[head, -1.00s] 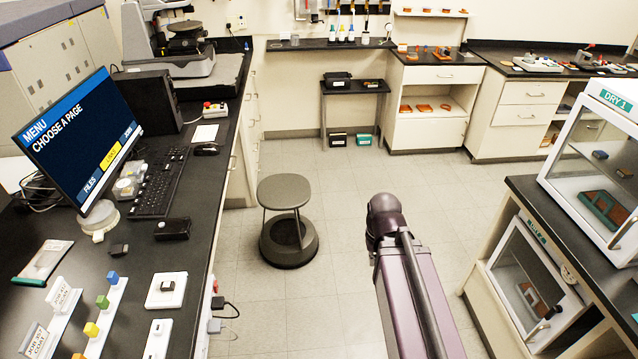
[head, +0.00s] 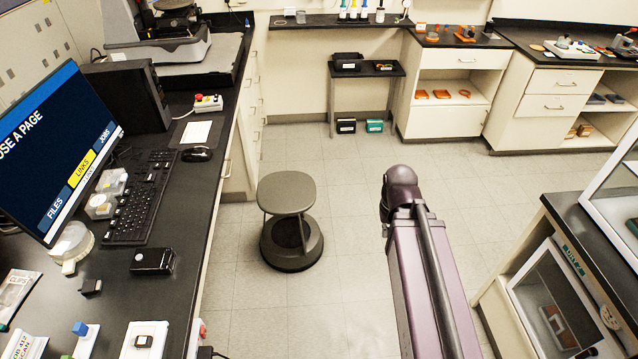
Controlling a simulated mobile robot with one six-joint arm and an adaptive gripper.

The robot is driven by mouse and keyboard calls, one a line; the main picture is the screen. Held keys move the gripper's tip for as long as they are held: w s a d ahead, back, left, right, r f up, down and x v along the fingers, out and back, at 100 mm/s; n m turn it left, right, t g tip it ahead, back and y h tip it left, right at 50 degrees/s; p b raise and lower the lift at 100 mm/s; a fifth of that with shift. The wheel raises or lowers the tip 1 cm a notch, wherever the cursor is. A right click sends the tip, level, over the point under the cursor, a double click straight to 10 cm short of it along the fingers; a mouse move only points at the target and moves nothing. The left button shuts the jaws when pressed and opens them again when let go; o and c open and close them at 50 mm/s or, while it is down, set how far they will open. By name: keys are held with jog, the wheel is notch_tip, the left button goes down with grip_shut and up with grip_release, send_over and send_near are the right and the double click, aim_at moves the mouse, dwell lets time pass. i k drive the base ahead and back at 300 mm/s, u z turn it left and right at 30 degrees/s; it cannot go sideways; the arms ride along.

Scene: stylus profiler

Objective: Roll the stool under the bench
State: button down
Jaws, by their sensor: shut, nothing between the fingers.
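The stool (head: 287,192) stands upright on the floor in the head view, left of the middle. My gripper is out of view.
A small dark side table (head: 375,72) stands under the back bench section, with small boxes on the floor below. White cabinets (head: 455,75) stand right of it. A dry cabinet (head: 560,305) is at the lower right.

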aim_at(292, 241)
jog(key=u, duration=0.25)
jog(key=i, duration=0.8)
jog(key=u, duration=0.65)
jog(key=i, duration=0.6)
jog(key=u, duration=0.3)
